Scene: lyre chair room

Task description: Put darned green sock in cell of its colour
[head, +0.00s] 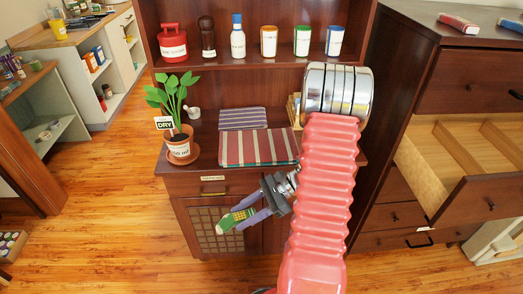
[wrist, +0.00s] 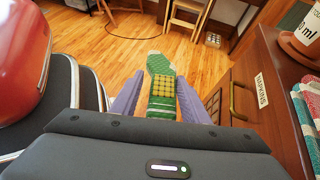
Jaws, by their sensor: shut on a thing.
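My gripper (head: 251,212) is shut on the darned green sock (head: 231,220), held in the air in front of the brown cabinet. In the wrist view the sock (wrist: 162,88) is green with a yellow checked darn and a pale toe and cuff stripes, and it sits between the two purple fingers of my gripper (wrist: 160,103). An open drawer (head: 490,194) with pale wooden dividers sticks out from the dresser at the right in the head view. Its far compartments show as bare wood; no cell colours can be made out.
A potted plant (head: 181,145), a striped cloth (head: 258,148) and a smaller folded cloth (head: 243,118) rest on the cabinet top. A labelled drawer (head: 213,190) below is closed. Several containers line the shelf above. The wooden floor (head: 120,195) at the left is clear.

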